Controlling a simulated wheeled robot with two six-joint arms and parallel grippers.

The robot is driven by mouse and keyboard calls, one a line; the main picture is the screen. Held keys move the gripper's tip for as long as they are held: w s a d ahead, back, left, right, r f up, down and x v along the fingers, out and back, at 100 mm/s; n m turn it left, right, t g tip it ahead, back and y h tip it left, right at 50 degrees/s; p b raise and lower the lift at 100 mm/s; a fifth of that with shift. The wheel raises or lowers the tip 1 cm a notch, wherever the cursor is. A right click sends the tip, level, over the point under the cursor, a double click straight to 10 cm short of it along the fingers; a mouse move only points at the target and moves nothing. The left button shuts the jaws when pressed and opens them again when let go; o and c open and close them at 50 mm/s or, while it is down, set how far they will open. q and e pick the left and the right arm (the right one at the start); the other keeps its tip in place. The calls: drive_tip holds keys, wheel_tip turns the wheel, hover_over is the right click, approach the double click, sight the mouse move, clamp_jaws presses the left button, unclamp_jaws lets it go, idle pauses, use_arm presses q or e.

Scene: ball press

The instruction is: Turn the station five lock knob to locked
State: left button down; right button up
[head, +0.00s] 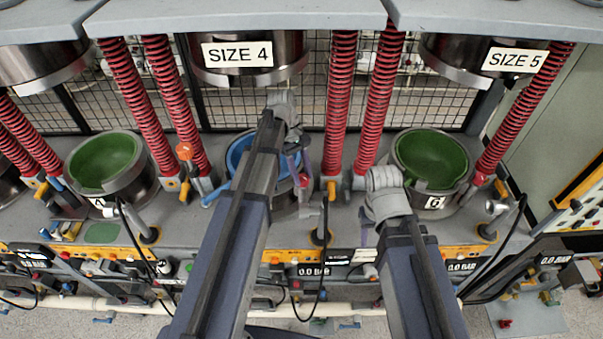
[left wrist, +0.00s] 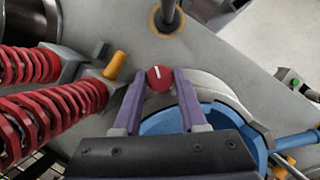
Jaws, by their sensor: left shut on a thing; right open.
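The red lock knob (left wrist: 158,78) has a white line across its face, pointing roughly up in the left wrist view. My left gripper (left wrist: 157,74) has its purple fingers on both sides of the knob, shut on it. In the head view, this gripper (head: 303,174) is at the right side of the blue bowl (head: 239,152), between the bowls marked 4 and 6.
Red springs (head: 342,95) stand behind and beside the bowls. Green bowls (head: 105,158) and (head: 430,158) sit left and right. A blue handle (left wrist: 298,139) and an orange-tipped lever (left wrist: 116,65) are near the left gripper. A black post (left wrist: 168,14) rises beyond the knob.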

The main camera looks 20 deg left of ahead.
use_arm(q)
drive_tip(key=m+y, duration=0.1)
drive_tip(key=m, duration=0.1)
drive_tip(key=m+g, duration=0.1)
drive_tip(key=m, duration=0.2)
drive_tip(key=shift+w+d+m+y, duration=0.1)
drive_tip(key=shift+w+m+y, duration=0.05)
drive_tip(key=shift+m+y, duration=0.2)
drive_tip(key=shift+d+m+g+y, duration=0.1)
drive_tip(key=shift+m+g+y, duration=0.45)
drive_tip(key=shift+m, duration=1.5)
drive_tip(key=shift+t+y, duration=0.25)
drive_tip(key=shift+y, duration=0.05)
drive_tip(key=shift+c, duration=2.3)
unclamp_jaws()
